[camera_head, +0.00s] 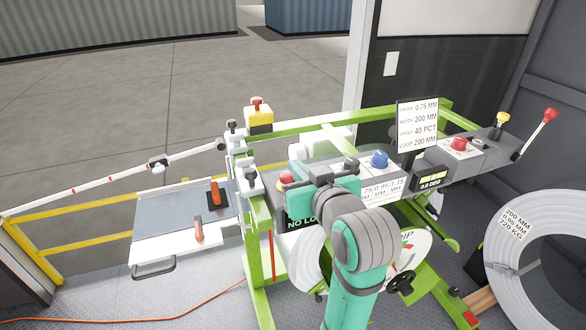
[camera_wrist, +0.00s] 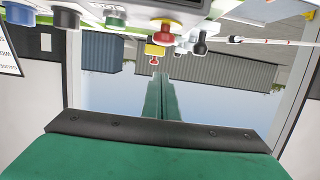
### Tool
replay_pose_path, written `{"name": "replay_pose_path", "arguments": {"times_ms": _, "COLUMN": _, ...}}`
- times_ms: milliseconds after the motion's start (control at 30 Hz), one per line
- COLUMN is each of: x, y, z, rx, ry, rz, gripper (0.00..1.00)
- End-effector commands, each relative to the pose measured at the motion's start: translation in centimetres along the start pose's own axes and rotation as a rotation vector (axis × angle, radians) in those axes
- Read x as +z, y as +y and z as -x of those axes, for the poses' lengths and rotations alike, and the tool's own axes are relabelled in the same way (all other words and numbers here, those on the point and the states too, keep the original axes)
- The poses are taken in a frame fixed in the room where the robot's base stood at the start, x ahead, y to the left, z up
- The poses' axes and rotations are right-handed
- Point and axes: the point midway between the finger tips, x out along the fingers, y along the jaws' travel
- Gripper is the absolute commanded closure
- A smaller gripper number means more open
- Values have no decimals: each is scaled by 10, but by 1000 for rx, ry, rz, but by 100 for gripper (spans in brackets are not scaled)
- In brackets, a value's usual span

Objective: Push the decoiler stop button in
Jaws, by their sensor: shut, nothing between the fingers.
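Several red buttons show and none has a readable decoiler label. One red button (camera_head: 286,178) is on the panel just left of my gripper in the head view; a red button also shows near the top of the wrist view (camera_wrist: 163,38). Another tops a yellow box (camera_head: 259,120) on the green frame; the box shows in the wrist view (camera_wrist: 154,50). A third red button (camera_head: 458,145) is on a grey box at right. My gripper (camera_wrist: 157,78) is shut and empty, its fingers together. Its tips are hidden in the head view, and contact with any button cannot be told.
A blue knob (camera_head: 380,159) and black knobs stand close by on the panel. A lever with a red knob (camera_head: 550,115) rises at far right. A white coil (camera_head: 548,265) stands at right. A sheet table (camera_head: 180,240) is at left. Floor beyond is open.

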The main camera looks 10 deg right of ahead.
Motion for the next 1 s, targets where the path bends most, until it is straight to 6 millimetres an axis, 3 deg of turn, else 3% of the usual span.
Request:
{"name": "replay_pose_path", "arguments": {"times_ms": 100, "x": -1, "y": 0, "z": 24, "rx": 1, "ry": 3, "rz": 3, "gripper": 100}}
{"name": "replay_pose_path", "arguments": {"times_ms": 333, "x": -2, "y": -2, "z": 51, "rx": -2, "ry": 4, "rz": 4, "gripper": 100}}
{"name": "replay_pose_path", "arguments": {"times_ms": 1000, "x": -2, "y": -1, "z": 57, "rx": -2, "ry": 3, "rz": 4, "gripper": 100}}
